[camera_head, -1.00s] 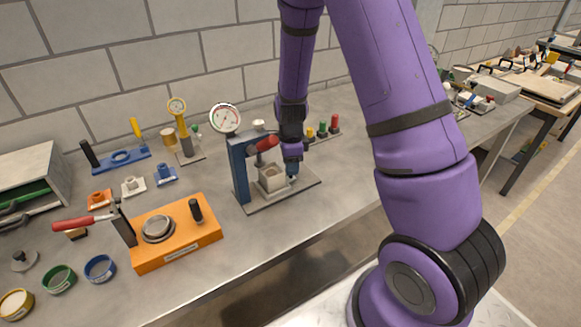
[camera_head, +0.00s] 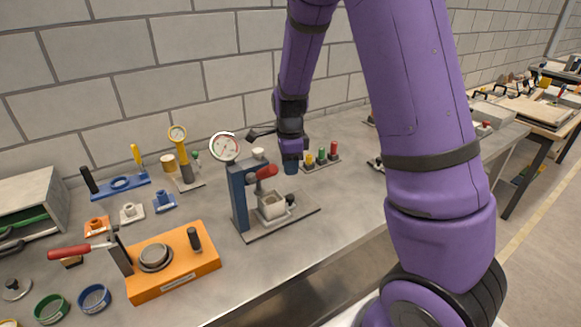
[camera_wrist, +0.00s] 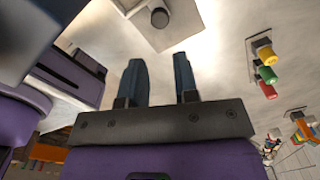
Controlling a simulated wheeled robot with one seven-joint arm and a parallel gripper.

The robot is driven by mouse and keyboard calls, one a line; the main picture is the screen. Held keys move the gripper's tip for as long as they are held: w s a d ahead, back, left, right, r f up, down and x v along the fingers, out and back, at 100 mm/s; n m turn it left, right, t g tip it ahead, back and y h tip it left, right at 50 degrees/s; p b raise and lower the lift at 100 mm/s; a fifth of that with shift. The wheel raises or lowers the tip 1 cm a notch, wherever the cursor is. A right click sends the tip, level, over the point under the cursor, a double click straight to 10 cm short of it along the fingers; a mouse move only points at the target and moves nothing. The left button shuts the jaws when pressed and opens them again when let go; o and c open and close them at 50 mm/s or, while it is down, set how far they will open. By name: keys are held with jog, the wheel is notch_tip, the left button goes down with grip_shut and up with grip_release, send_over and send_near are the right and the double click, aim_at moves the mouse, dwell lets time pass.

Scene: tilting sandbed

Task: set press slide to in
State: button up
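The press has a blue column (camera_head: 239,195), a round dial gauge (camera_head: 225,147) on top and a red-gripped lever (camera_head: 266,172). Its slide carries a light square cup (camera_head: 271,206) on the flat base, close to the column and below the lever. A black slide knob (camera_head: 291,199) sticks out to the cup's right; it also shows in the wrist view (camera_wrist: 159,17). My gripper (camera_head: 291,170) is above and behind the knob, apart from it. In the wrist view its two blue fingers (camera_wrist: 160,80) stand apart with nothing between them.
Red, green and yellow pegs (camera_head: 322,155) stand on a plate to the right, behind the press. An orange fixture (camera_head: 175,275) with a red-handled lever is at left front. Bare bench lies in front and right of the press.

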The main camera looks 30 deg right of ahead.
jog(key=shift+s+d, duration=0.15)
jog(key=shift+d, duration=0.15)
jog(key=c, duration=0.4)
jog(key=s+d+y, duration=0.1)
jog(key=d, duration=0.2)
jog(key=s+d+t+y, duration=0.1)
jog(key=d, duration=0.1)
jog(key=s+d+m+y, duration=0.1)
jog(key=s+d, duration=0.1)
jog(key=d, duration=0.1)
jog(key=shift+d+f+y, duration=0.1)
jog(key=shift+d+y, duration=0.2)
grip_shut()
send_near(294, 204)
jog(key=shift+t, duration=0.4)
jog(key=f, duration=0.1)
jog(key=s+d+f, duration=0.1)
jog(key=f, duration=0.1)
jog(key=d+f, duration=0.1)
jog(key=shift+s+d+f, duration=0.15)
jog(key=shift+s+f, duration=0.05)
jog(key=shift+s, duration=0.15)
jog(key=shift+w+a+r, duration=0.1)
jog(key=shift+w+a, duration=0.15)
jog(key=shift+a, duration=0.3)
jog(key=shift+w+a, duration=0.25)
jog(key=shift+a, duration=0.35)
jog(key=shift+w+a, duration=0.3)
jog(key=shift+a, duration=0.25)
